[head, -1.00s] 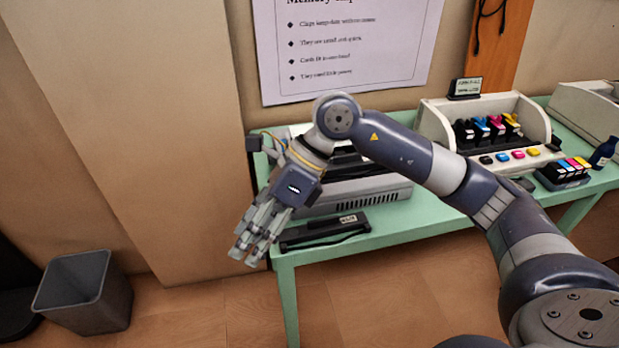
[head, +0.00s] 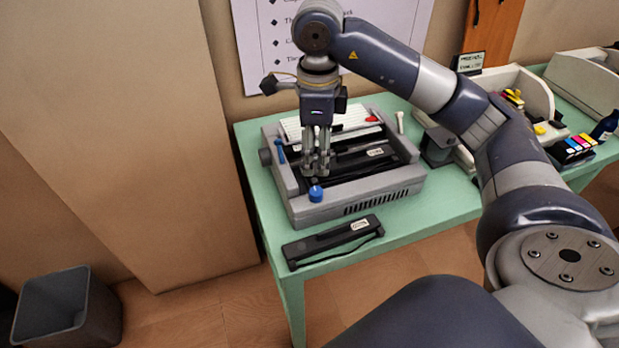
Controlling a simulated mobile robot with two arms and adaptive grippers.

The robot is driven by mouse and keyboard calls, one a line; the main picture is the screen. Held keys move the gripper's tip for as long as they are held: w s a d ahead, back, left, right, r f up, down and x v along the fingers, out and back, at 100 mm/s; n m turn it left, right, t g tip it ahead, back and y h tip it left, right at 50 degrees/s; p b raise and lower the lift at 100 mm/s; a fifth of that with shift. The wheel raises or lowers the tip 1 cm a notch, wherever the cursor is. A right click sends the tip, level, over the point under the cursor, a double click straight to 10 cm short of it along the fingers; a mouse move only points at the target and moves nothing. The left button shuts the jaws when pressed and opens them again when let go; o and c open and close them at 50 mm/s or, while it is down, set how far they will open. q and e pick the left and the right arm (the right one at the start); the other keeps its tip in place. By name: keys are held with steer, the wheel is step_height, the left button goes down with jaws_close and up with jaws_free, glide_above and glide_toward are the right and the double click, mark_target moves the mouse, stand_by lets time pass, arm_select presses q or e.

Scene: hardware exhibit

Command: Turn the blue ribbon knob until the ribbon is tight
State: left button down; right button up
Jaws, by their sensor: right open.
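The blue ribbon knob (head: 316,193) sits at the front left of the grey printer (head: 366,187) on the green table. A black ribbon cartridge (head: 349,163) with a white label lies in the printer's bay; the ribbon itself is too small to judge for slack. My right gripper (head: 316,170) points down over the printer, just behind and above the knob. It is open with nothing seen between its fingers, and appears apart from the knob. My left gripper is not in view.
A second black cartridge (head: 333,241) lies on the green table (head: 402,232) in front of the printer. A blue lever (head: 280,151) stands at the printer's left. Ink cartridges (head: 573,150) are at the right. A grey bin (head: 68,305) stands on the floor.

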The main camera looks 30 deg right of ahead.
mark_target(316, 191)
steer(key=f, duration=0.2)
steer(key=shift+s+f, duration=0.35)
steer(key=shift+s, duration=0.05)
step_height(316, 191, down, 3)
steer(key=shift+w+f, duration=0.15)
step_height(316, 191, down, 4)
steer(key=shift+r, duration=0.1)
steer(key=shift+w, duration=0.1)
steer(key=shift+c, duration=0.8)
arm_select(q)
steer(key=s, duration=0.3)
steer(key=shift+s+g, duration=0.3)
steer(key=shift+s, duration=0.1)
arm_select(e)
steer(key=c, duration=0.9)
